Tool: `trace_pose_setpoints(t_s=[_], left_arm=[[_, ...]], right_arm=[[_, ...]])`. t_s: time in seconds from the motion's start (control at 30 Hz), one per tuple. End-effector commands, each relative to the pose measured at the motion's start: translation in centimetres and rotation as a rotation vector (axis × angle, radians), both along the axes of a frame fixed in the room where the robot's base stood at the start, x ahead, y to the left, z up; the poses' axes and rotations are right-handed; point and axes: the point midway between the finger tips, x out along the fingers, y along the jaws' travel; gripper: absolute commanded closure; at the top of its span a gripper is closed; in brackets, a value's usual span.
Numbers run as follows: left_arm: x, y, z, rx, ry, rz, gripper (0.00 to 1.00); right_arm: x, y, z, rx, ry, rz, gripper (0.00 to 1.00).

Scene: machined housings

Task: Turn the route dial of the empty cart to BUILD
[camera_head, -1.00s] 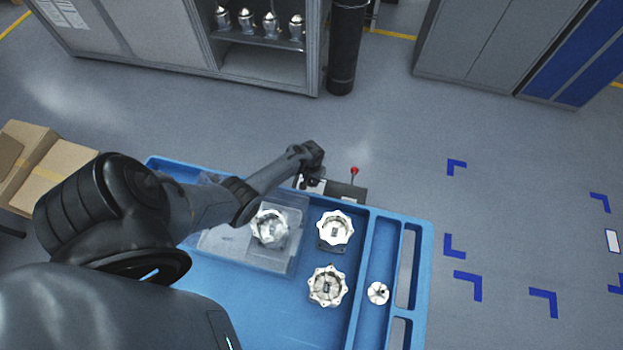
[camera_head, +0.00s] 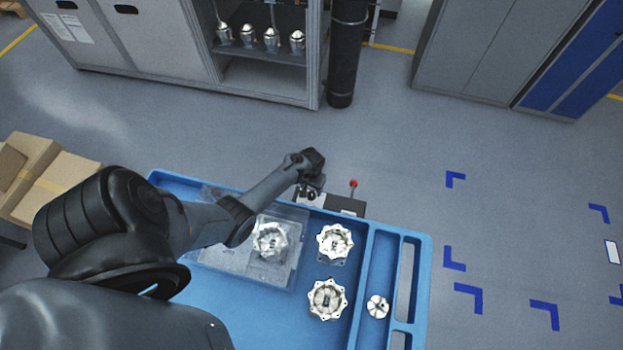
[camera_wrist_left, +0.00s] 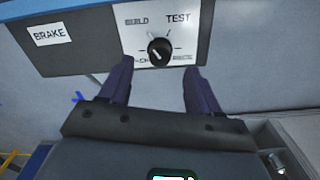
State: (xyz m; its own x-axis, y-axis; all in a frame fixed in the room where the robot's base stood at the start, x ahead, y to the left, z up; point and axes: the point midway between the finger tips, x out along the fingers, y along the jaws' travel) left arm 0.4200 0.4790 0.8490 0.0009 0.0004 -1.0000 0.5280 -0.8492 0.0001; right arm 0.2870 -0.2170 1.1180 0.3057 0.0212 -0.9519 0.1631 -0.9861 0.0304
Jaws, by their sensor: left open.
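The black route dial (camera_wrist_left: 160,50) sits on a white plate in the left wrist view, with BUILD printed upper left and TEST upper right. Lower labels are partly hidden. A pale mark shows on the knob; I cannot tell for sure which label it points at. My left gripper (camera_wrist_left: 157,80) is open, its two fingers on either side just below the knob, apart from it. In the head view the left gripper (camera_head: 312,190) is over the control box (camera_head: 345,206) at the far edge of the blue cart (camera_head: 420,290). My right gripper is not in view.
Metal housings (camera_head: 327,299) and a small round part (camera_head: 377,306) lie on the cart, one housing in a clear tray (camera_head: 290,275). A red-topped lever (camera_head: 353,184) stands beside the gripper. A BRAKE label (camera_wrist_left: 50,33) is left of the dial.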

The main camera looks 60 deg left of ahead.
Motion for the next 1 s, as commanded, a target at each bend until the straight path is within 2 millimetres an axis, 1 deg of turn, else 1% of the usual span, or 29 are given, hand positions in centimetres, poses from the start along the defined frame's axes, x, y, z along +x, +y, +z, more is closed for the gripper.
trace_pose_setpoints(t_s=[0.03,0.2,0.4,0.57,1.0], left_arm=[[0.0,-0.1,1.2,0.001,-0.001,0.0,0.37],[0.0,0.0,3.8,0.001,-0.002,0.0,0.37],[0.0,-0.1,5.7,0.0,0.0,0.001,0.37],[-0.1,0.0,6.2,0.0,0.001,0.001,0.37],[-0.1,0.0,6.3,0.002,0.001,-0.002,0.37]], right_arm=[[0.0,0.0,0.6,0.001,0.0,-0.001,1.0],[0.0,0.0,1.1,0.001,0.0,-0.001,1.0],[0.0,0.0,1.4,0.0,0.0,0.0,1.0],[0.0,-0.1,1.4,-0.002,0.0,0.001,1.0],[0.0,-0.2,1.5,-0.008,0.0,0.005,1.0]])
